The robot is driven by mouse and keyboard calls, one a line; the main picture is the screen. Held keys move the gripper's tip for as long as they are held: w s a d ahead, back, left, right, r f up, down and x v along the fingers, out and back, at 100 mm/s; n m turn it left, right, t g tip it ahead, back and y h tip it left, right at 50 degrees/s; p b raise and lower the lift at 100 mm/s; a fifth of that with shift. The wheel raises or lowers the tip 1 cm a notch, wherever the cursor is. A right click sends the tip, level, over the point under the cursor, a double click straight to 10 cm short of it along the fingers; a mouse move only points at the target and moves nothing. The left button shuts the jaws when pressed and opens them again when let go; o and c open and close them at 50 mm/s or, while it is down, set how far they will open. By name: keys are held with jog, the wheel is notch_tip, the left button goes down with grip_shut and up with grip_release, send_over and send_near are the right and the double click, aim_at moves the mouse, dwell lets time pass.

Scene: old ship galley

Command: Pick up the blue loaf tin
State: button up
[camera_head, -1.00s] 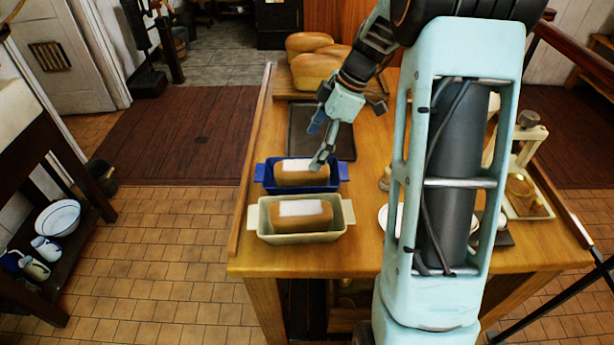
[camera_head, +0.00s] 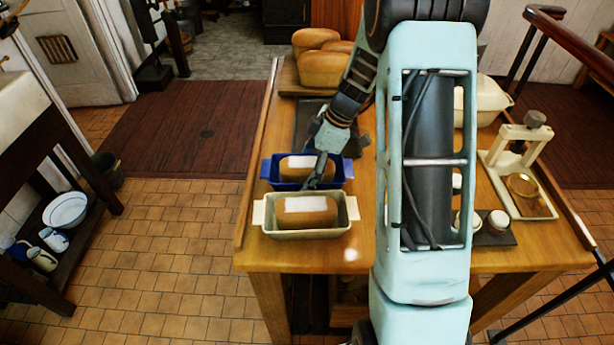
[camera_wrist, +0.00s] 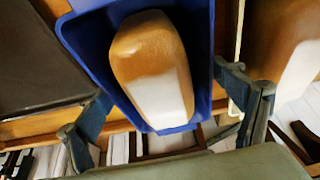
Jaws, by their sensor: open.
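The blue loaf tin (camera_head: 267,169) stands on the wooden table behind a cream loaf tin, with a brown, white-topped loaf (camera_head: 300,161) in it. In the wrist view the blue tin (camera_wrist: 204,55) fills the upper middle, with the loaf (camera_wrist: 150,60) inside. My gripper (camera_head: 321,178) is at the right part of the blue tin, pointing down. In the wrist view my gripper (camera_wrist: 165,88) is open, one finger on each side of the tin. Whether either finger touches the tin I cannot tell. The arm hides part of the table.
The cream loaf tin (camera_head: 325,230), also with a loaf, stands close in front of the blue one. A dark tray (camera_head: 308,113) lies behind, with loaves on a board (camera_head: 290,88) beyond. A cream press (camera_head: 515,185) stands at the right. Bare table lies right of the cream tin.

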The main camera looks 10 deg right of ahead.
jog(key=c, duration=1.2)
jog(key=shift+o, duration=0.2)
jog(key=shift+w+r, duration=0.1)
